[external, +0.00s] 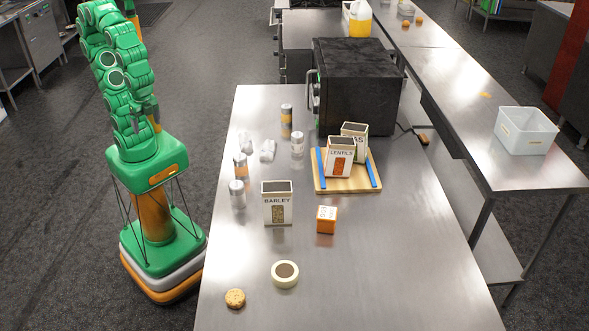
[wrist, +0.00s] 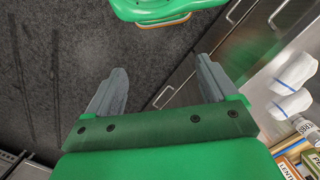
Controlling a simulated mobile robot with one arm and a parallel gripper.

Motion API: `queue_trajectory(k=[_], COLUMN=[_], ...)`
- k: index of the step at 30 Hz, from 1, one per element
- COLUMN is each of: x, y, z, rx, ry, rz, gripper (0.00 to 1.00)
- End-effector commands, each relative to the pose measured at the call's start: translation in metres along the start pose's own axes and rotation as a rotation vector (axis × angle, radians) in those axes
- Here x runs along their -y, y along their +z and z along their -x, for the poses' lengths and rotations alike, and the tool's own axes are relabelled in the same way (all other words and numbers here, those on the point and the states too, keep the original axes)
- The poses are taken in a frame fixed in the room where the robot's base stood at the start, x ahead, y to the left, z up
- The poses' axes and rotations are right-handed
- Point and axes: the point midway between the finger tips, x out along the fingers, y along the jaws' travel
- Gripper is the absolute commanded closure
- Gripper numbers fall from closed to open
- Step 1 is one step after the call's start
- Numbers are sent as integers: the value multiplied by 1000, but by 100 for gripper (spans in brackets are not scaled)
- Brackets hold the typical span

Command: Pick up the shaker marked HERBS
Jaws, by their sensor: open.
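In the external view one is at the back (external: 286,121), one is a little nearer (external: 297,145), and two are by the left edge, a orange-filled one (external: 240,167) and a pale one (external: 237,195). My gripper (wrist: 158,78) is open and empty in the wrist view, above the floor beside the table, away from the shakers.
Two white lumps (external: 246,142) (external: 267,150) lie among the shakers. A wooden tray (external: 347,184) holds a LENTILS box (external: 339,157) and another. A black oven (external: 355,85) blocks the back.

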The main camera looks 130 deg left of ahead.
Motion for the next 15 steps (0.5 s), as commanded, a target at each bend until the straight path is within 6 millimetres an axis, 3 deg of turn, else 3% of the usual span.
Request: queue_trajectory(k=[5, 10, 15], x=[-12, -28, -24], y=[-34, -108, -189], z=[1, 8, 21], rx=[-70, -234, -421], ry=[56, 152, 212], rz=[20, 81, 178], gripper=[14, 14, 14])
